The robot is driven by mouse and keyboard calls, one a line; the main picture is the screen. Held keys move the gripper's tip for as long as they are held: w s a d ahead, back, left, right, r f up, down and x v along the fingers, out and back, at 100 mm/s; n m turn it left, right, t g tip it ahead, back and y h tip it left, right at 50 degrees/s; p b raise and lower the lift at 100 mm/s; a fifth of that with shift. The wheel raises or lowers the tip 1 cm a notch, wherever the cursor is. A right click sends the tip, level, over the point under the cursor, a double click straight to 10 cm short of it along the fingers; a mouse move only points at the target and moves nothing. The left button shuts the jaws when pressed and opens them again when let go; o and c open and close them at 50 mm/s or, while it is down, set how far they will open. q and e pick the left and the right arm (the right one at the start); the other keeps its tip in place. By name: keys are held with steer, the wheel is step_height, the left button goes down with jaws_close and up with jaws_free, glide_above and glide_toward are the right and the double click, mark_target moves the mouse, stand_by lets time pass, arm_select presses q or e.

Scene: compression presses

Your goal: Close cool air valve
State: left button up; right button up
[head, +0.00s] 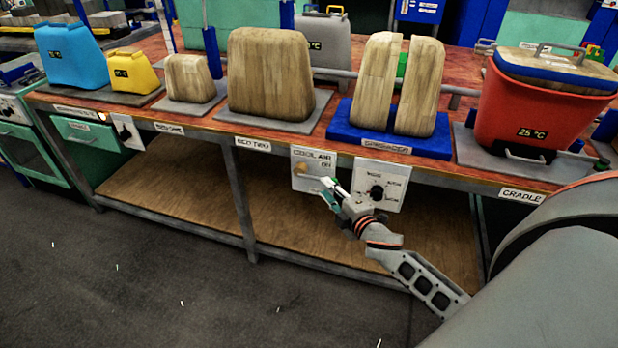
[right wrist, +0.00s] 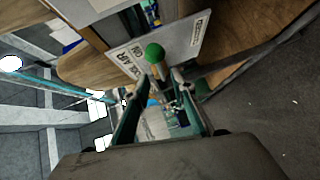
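The cool air panel (head: 323,166) is a light plate labelled "COOL AIR ON" on the bench's front edge, and it also shows in the right wrist view (right wrist: 180,45). A small tan round part (head: 301,169) is on its left side. In the right wrist view, a green ball knob (right wrist: 154,53) on a tan stem stands in front of the panel. My right gripper (head: 330,188) is just in front of the panel's lower right. Its fingers (right wrist: 161,82) are apart, with the knob just beyond the gap between the tips. My left gripper is out of view.
A second panel with a black dial (head: 377,192) is right beside the gripper. Above stand wooden blocks (head: 271,75), a split block on a blue base (head: 390,143), and a red cooler (head: 530,108). A wooden shelf (head: 185,190) lies below. The floor in front is clear.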

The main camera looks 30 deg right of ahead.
mark_target(319, 180)
steer(key=w, duration=0.3)
steer(key=w+f+b, duration=0.1)
steer(key=w, duration=0.1)
steer(key=shift+w+d, duration=0.25)
steer(key=shift+w, duration=0.8)
jaws_close()
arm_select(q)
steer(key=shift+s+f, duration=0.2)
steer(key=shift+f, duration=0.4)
